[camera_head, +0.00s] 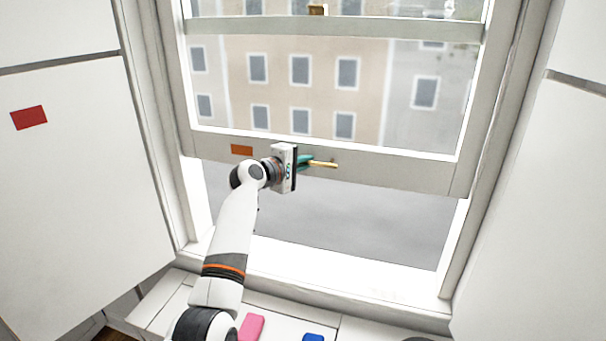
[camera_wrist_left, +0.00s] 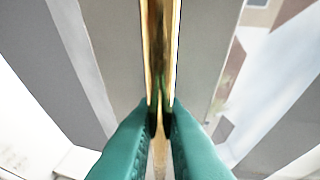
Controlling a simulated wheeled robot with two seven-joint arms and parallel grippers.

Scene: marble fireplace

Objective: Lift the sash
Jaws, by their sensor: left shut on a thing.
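The sash (camera_head: 400,178) is a white window frame with glass. Its bottom rail is raised above the sill, with an open gap beneath it. A brass handle (camera_head: 325,164) sits on the bottom rail. My left gripper (camera_head: 308,162) has green fingers and is shut on the handle. In the left wrist view the brass handle (camera_wrist_left: 160,50) runs between the two green fingertips (camera_wrist_left: 160,120). The handle's left part is hidden by the gripper in the head view. My right gripper is not in view.
White panels stand at left (camera_head: 70,170) and right (camera_head: 540,220) of the window. The white sill (camera_head: 340,280) lies below the gap. A pink block (camera_head: 251,327) and a blue block (camera_head: 313,338) lie in front of it. An orange patch (camera_head: 241,150) is on the rail.

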